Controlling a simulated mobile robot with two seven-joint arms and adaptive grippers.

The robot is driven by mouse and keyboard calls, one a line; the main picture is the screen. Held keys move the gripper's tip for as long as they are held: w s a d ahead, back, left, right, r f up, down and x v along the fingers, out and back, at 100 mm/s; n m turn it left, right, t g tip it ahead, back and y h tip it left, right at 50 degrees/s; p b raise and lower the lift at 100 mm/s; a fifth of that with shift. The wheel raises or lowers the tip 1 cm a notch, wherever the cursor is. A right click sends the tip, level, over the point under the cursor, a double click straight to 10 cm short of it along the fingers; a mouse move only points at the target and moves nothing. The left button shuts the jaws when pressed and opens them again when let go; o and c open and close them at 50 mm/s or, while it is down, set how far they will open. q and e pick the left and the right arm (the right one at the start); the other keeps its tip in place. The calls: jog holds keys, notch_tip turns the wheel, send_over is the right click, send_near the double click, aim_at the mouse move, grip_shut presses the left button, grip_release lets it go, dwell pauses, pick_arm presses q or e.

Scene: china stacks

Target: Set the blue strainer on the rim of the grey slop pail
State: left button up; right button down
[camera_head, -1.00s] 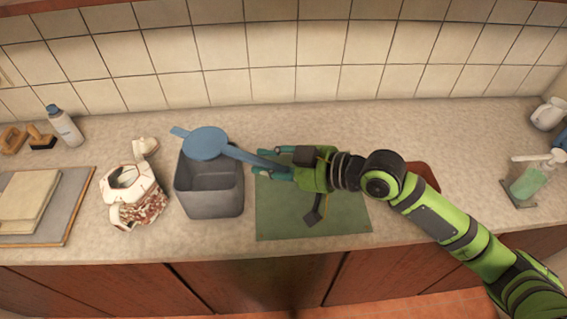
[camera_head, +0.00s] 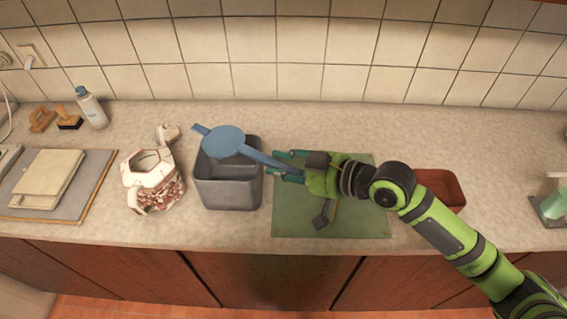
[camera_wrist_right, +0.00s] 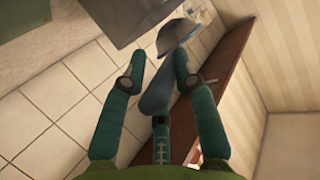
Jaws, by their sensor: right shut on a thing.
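The blue strainer (camera_head: 223,141) is over the back part of the grey slop pail (camera_head: 228,192) in the head view, its short tab pointing back left. I cannot tell whether it touches the rim. My right gripper (camera_head: 287,166) is right of the pail, shut on the strainer's long handle. In the right wrist view the handle (camera_wrist_right: 158,95) runs between the fingers, with the bowl (camera_wrist_right: 174,36) beyond them. The gripper covers the handle's end. My left gripper is not in view.
A white and brown broken pot (camera_head: 150,180) stands close left of the pail. A green mat (camera_head: 350,222) lies under my right gripper, with a reddish tray (camera_head: 448,186) beyond. A bottle (camera_head: 92,107), brushes and a board (camera_head: 85,205) are at left. The tiled wall is behind.

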jog(key=shift+f, duration=0.15)
dwell(0.4)
jog(key=shift+f+b, duration=1.65)
jog(key=shift+f, duration=0.65)
jog(key=c, duration=0.9)
grip_release()
jog(key=shift+r, duration=0.2)
jog(key=v, duration=1.2)
